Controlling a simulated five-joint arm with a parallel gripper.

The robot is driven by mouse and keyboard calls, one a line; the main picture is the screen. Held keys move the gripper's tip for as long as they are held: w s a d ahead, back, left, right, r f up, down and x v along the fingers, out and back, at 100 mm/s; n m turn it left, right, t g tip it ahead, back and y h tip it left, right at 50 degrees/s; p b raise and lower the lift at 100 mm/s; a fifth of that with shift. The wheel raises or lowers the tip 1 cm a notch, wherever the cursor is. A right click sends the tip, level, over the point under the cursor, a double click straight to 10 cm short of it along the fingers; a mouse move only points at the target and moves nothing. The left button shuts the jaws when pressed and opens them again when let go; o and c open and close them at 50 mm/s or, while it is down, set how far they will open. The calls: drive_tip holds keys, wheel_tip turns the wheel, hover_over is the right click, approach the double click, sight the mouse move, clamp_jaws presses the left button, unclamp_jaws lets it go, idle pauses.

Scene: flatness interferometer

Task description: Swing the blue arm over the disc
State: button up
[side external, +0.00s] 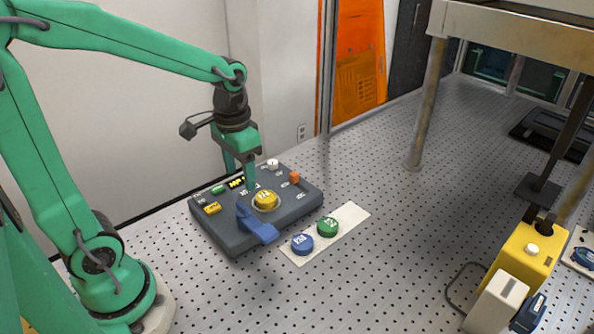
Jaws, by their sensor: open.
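The blue arm (260,231) is on the near side of the dark grey instrument (228,240). Its free end points to the lower right, past the instrument's front edge. A gold disc (265,199) sits in a round seat on top of the instrument, just behind the blue arm, and its top is uncovered. My gripper (240,174) points down above the instrument, up and left of the disc. Its jaws are open with nothing between them. One fingertip is close to the instrument's top near the disc; I cannot tell whether it touches.
A white strip (346,222) in front of the instrument holds a blue disc (302,244) and a green disc (327,226). An orange knob (294,177) and a white knob (272,164) stand on the instrument. A yellow device (524,254) is at right. The perforated table between is clear.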

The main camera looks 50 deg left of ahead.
sight(257, 227)
drive_tip(key=shift+f, duration=0.2)
drive_tip(key=shift+f, duration=3.8)
drive_tip(key=shift+c, duration=0.5)
clamp_jaws()
